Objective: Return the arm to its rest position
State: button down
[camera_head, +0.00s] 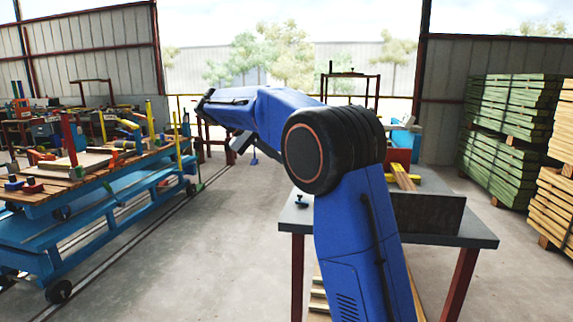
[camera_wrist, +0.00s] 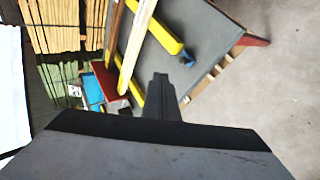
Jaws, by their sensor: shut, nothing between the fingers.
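My blue arm rises from the bottom of the head view, bends at a black elbow joint and reaches out to the upper left. My gripper (camera_head: 240,143) hangs small and dark under the arm's far end, above open floor between the cart and the table. In the wrist view my gripper (camera_wrist: 160,98) is a dark shape at the middle, its fingers shut with nothing between them. The grey table (camera_head: 460,237) stands behind my arm's upper link and is partly hidden by it. The table (camera_wrist: 215,25) also shows tilted in the wrist view.
A blue cart (camera_head: 85,222) with a wooden top and several tools stands at the left. Wooden boards (camera_head: 403,178) and a dark metal plate (camera_head: 428,212) are on the table. Stacked green planks (camera_head: 510,115) stand at the right. The floor between cart and table is clear.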

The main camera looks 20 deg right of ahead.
jog(key=shift+a+r, duration=0.35)
jog(key=shift+a, duration=0.1)
